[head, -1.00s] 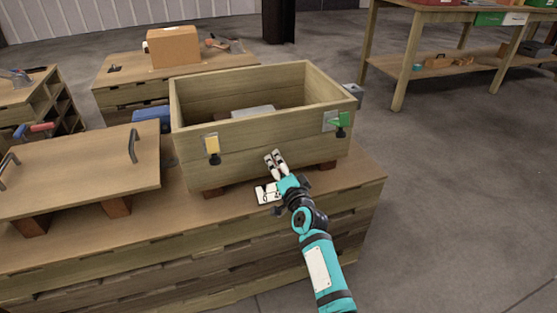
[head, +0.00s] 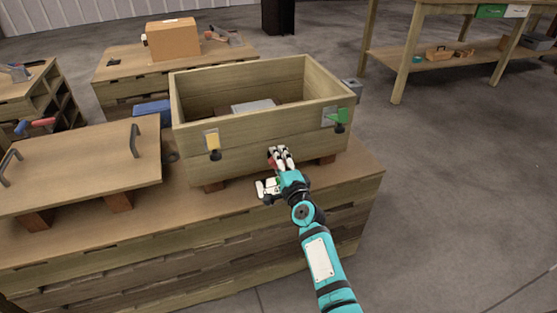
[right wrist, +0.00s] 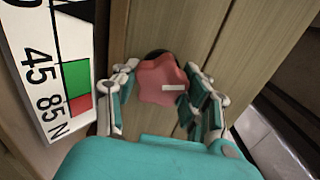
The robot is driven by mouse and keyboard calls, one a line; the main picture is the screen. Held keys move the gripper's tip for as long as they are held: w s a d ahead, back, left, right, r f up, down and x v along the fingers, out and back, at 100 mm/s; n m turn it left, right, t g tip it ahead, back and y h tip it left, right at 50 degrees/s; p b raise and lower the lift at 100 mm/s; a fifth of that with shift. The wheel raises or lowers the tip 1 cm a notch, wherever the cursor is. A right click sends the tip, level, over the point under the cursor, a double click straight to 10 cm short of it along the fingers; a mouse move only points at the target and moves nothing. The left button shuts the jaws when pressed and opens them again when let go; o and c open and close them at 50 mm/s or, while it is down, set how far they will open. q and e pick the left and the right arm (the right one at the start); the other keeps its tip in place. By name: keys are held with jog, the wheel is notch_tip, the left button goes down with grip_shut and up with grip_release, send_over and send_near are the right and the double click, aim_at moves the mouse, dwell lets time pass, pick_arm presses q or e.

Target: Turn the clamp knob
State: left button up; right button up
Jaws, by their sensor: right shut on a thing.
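The clamp knob is a red lobed knob (right wrist: 163,80) with a white mark, set against the wooden front wall of the crate in the right wrist view. In the head view only a bit of red shows beside the fingers. My right gripper (head: 279,153) is at the front of the open wooden crate (head: 262,133). In the right wrist view its fingers (right wrist: 165,100) stand on both sides of the knob, shut on it. A white gauge card (right wrist: 52,70) with numbers and green and red bands is left of the knob. My left gripper is not in view.
A yellow latch (head: 212,142) and a green latch (head: 339,116) sit on the crate's front. A wooden lid (head: 80,170) with two handles lies left of the crate on the workbench (head: 190,235). A grey block (head: 254,105) is inside the crate.

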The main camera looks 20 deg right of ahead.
dwell(0.3)
jog(key=o, duration=1.2)
jog(key=s, duration=1.2)
jog(key=shift+d, duration=0.25)
